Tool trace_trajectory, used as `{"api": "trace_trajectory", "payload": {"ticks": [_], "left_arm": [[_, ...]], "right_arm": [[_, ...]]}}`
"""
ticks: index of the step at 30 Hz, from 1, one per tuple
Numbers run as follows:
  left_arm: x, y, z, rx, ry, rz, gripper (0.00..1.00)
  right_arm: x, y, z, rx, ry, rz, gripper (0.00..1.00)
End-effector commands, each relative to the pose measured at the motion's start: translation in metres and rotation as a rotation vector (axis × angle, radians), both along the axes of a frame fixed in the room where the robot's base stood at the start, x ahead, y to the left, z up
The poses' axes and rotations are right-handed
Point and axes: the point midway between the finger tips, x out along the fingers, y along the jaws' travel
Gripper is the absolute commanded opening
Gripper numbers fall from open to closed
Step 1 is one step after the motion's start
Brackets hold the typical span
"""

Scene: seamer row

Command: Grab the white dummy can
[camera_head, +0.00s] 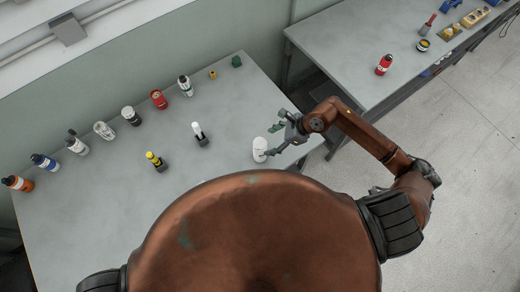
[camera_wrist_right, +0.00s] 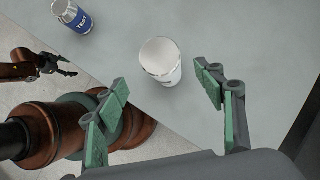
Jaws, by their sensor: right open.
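The white dummy can (camera_head: 260,149) stands upright near the right front part of the table, and shows in the right wrist view (camera_wrist_right: 161,62) just beyond the fingertips, with its pale top towards the camera. My right gripper (camera_head: 280,137) is open beside it, on its right. In the right wrist view the green-padded fingers (camera_wrist_right: 164,84) are apart, one on each side of the can's line, with nothing between them. A dark gripper, apparently my left one (camera_wrist_right: 62,66), shows at the left of that view; its jaw state is unclear.
A can with a blue TEST label (camera_wrist_right: 72,16) stands at upper left in the wrist view. A black-and-white object (camera_head: 199,134) and a yellow-and-black one (camera_head: 155,161) stand left of the white can. Several bottles and cans line the table's back. A second table (camera_head: 345,50) is at right.

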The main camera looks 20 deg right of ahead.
Motion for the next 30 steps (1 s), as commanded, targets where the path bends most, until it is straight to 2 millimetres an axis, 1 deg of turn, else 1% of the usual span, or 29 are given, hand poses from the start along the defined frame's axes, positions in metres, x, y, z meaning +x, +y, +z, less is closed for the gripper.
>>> {"api": "trace_trajectory", "payload": {"ticks": [2,5,10,14,16,18,21,29,30], "left_arm": [[-0.002,0.000,0.002,0.000,0.002,0.000,0.59],[-0.003,0.000,0.005,-0.001,0.003,0.001,0.59],[-0.003,0.000,0.012,0.000,0.004,0.001,0.59],[-0.003,0.000,0.022,0.000,0.004,0.001,0.59],[-0.003,0.000,0.028,0.000,0.004,0.001,0.59],[-0.003,0.000,0.029,0.000,0.004,0.001,0.59],[-0.003,0.000,0.031,0.000,0.004,0.001,0.59],[-0.003,0.000,0.030,0.000,0.003,0.001,0.59],[-0.003,0.000,0.030,0.000,0.003,0.001,0.59]], "right_arm": [[0.001,-0.002,-0.007,-0.023,0.005,0.005,0.63],[0.004,0.003,-0.016,-0.024,0.007,0.005,0.63],[0.009,0.013,-0.026,-0.022,0.006,0.005,0.63],[0.015,0.026,-0.034,-0.019,0.006,0.004,0.63],[0.019,0.033,-0.040,-0.019,0.006,0.004,0.63],[0.021,0.037,-0.050,-0.020,0.007,0.003,0.63],[0.023,0.040,-0.058,-0.021,0.005,0.003,0.63],[0.023,0.041,-0.062,-0.022,0.004,0.005,0.63],[0.023,0.041,-0.061,-0.022,0.004,0.005,0.61]]}}
